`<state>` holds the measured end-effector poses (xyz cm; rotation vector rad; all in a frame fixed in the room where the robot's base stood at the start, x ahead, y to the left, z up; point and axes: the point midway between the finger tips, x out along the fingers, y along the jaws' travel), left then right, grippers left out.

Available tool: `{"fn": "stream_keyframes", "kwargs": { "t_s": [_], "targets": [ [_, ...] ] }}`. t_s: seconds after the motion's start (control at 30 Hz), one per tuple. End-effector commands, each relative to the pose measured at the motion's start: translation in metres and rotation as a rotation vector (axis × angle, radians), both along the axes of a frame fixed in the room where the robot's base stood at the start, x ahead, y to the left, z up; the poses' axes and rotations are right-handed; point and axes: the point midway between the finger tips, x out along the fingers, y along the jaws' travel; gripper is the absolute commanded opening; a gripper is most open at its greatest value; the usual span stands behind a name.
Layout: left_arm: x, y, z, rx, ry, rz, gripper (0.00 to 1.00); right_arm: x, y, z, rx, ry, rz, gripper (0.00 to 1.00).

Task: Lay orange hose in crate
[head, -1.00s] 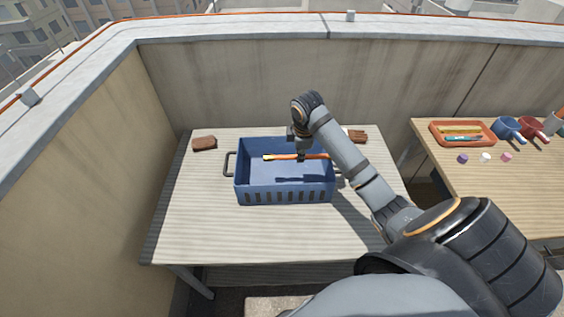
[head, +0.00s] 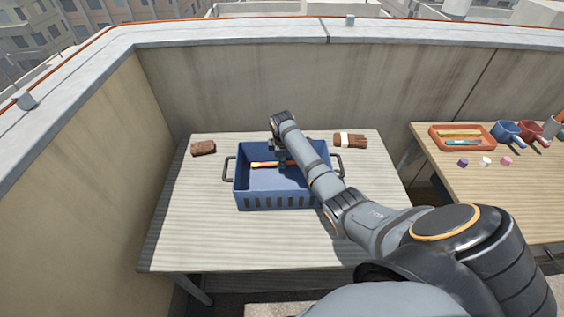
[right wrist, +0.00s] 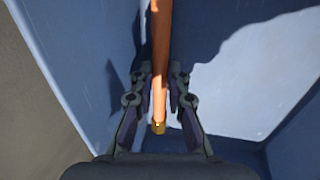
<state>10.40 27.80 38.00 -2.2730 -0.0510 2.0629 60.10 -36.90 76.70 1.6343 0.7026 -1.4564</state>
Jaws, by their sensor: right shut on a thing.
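The blue crate (head: 283,190) stands on the grey slatted table, with a dark handle at each end. The orange hose (head: 262,164) lies level inside the crate, below its rim, with a brass tip at its left end. In the right wrist view the hose (right wrist: 161,50) runs between the fingers, its brass end (right wrist: 158,127) toward me. My right gripper (right wrist: 160,90) is shut on the hose, down inside the crate; my arm hides part of the hose in the head view. I cannot tell whether the hose touches the crate floor. My left gripper is not in view.
A second table at right holds an orange tray (head: 463,145), a blue pot (head: 506,131) and a red pot (head: 532,130). The front of the slatted table is clear.

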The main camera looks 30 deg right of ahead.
Motion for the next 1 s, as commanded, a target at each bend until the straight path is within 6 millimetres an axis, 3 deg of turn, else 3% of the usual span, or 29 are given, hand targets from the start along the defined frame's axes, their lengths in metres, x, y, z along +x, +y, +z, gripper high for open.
{"fn": "stream_keyframes", "kwargs": {
  "t_s": [0.23,0.27,0.33,0.67,0.77,1.0],
  "targets": [
    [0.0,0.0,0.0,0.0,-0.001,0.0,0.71,0.0,0.001,-0.007,0.002,0.0,0.0,0.0],
    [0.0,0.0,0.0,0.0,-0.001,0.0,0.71,-0.001,0.001,-0.007,0.003,0.001,0.0,0.17],
    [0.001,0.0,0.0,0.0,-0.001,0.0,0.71,-0.001,0.001,-0.007,0.002,0.001,0.0,0.24],
    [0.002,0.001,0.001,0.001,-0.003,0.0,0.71,0.0,0.001,-0.003,0.001,-0.002,-0.001,0.24],
    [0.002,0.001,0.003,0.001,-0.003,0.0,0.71,-0.001,0.002,0.01,0.001,-0.005,0.0,0.24],
    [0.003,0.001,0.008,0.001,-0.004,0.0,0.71,-0.011,0.008,0.066,0.0,-0.006,0.001,0.24]
  ]
}}
